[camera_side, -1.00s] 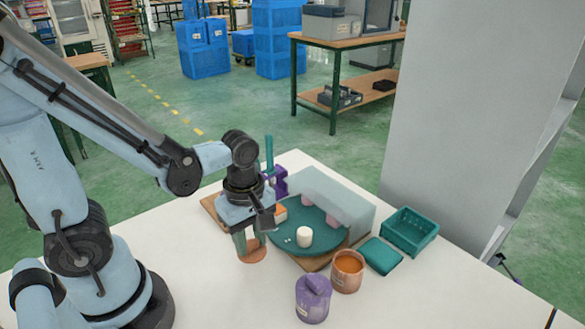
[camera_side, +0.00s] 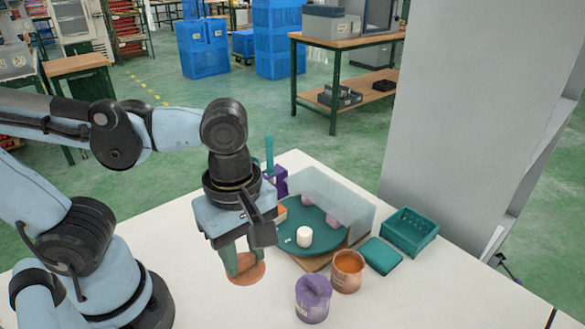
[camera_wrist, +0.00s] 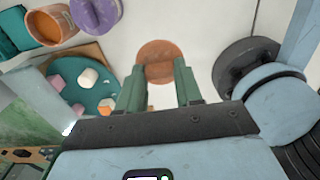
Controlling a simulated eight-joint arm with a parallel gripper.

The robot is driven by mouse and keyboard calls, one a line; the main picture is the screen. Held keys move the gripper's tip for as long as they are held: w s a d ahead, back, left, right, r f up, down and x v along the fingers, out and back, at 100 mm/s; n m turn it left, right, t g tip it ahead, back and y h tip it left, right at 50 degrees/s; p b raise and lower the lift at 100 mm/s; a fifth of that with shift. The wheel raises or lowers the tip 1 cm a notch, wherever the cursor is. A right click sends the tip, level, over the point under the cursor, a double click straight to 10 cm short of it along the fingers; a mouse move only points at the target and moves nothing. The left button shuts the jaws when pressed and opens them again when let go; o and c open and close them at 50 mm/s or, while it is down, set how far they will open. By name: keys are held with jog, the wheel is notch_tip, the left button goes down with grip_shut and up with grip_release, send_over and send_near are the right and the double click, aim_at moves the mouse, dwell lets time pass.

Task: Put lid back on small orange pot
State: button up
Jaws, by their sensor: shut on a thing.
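The small orange pot (camera_side: 348,270) stands open, without a lid, at the front right of the table. It also shows at the top left of the wrist view (camera_wrist: 48,28). The round orange lid (camera_side: 248,274) is at my gripper's fingertips, left of the pot and apart from it. In the wrist view the lid (camera_wrist: 158,52) shows just beyond the two green fingers. My gripper (camera_side: 241,266) is shut on the lid; the fingers hide its grip part. I cannot tell how far the lid is above the table.
A purple lidded pot (camera_side: 313,299) stands left of the orange pot, near the line from the lid. Behind are a round teal tray (camera_side: 288,238) with a white cylinder (camera_side: 304,237), a clear screen, a teal block (camera_side: 381,256) and a teal crate (camera_side: 432,236). The front left table is clear.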

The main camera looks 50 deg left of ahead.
jog(key=shift+w+d+r, duration=0.1)
jog(key=shift+d+r, duration=0.1)
jog(key=shift+r, duration=0.05)
jog(key=w+d+r, duration=0.1)
jog(key=w+d, duration=0.2)
jog(key=w, duration=0.5)
jog(key=w+d+r, duration=0.1)
jog(key=w+d, duration=0.2)
jog(key=w, duration=0.5)
notch_tip(320, 180, down, 7)
jog(key=shift+w+r, duration=0.15)
jog(key=shift+w, duration=0.05)
jog(key=shift+f, duration=0.2)
dwell(1.5)
jog(key=o, duration=1.6)
jog(key=shift+r, duration=0.1)
